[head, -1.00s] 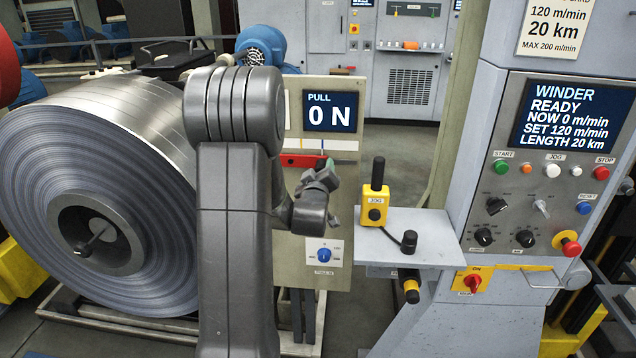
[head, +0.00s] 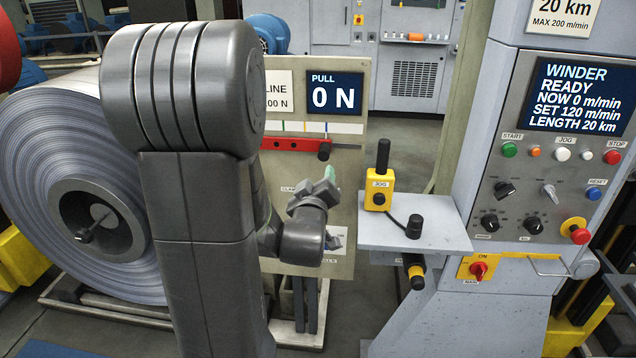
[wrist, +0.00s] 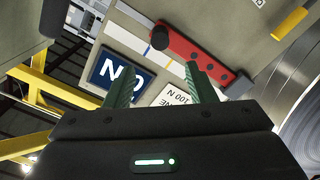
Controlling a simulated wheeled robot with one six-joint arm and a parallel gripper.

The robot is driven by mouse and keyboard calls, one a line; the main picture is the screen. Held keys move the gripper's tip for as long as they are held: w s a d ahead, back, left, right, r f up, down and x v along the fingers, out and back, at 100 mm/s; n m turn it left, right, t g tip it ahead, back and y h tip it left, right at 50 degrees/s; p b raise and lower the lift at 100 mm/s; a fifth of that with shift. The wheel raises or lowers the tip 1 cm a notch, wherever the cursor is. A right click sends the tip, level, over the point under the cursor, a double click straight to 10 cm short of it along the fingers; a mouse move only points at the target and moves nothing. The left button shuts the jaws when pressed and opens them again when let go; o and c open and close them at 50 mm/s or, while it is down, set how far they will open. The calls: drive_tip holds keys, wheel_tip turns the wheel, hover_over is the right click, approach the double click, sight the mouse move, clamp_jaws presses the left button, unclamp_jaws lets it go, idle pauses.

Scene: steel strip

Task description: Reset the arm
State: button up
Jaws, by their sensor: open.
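My gripper (head: 329,183) is in front of the beige pull panel (head: 349,105), below its red bar. In the wrist view my gripper (wrist: 160,82) shows two green fingers held apart with nothing between them. The fingers point toward the panel's PULL display (wrist: 125,77) and the red bar (wrist: 200,60). My own arm hides the left part of the panel and part of the coil in the head view.
A large steel strip coil (head: 60,150) stands at the left. A grey shelf (head: 445,238) with a yellow JOG box (head: 379,188) and a black knob (head: 414,227) juts out right of the gripper. The winder console (head: 545,150) reads READY, 0 m/min.

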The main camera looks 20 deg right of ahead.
sight(323, 157)
idle(0.4)
drive_tip(key=p+x, duration=0.3)
drive_tip(key=x, duration=1.1)
drive_tip(key=shift+r+p, duration=0.15)
drive_tip(key=shift+p, duration=0.25)
drive_tip(key=shift+a, duration=0.1)
drive_tip(key=shift+s+f+b, duration=0.15)
drive_tip(key=shift+f+b, duration=0.05)
drive_tip(key=shift+b, duration=0.15)
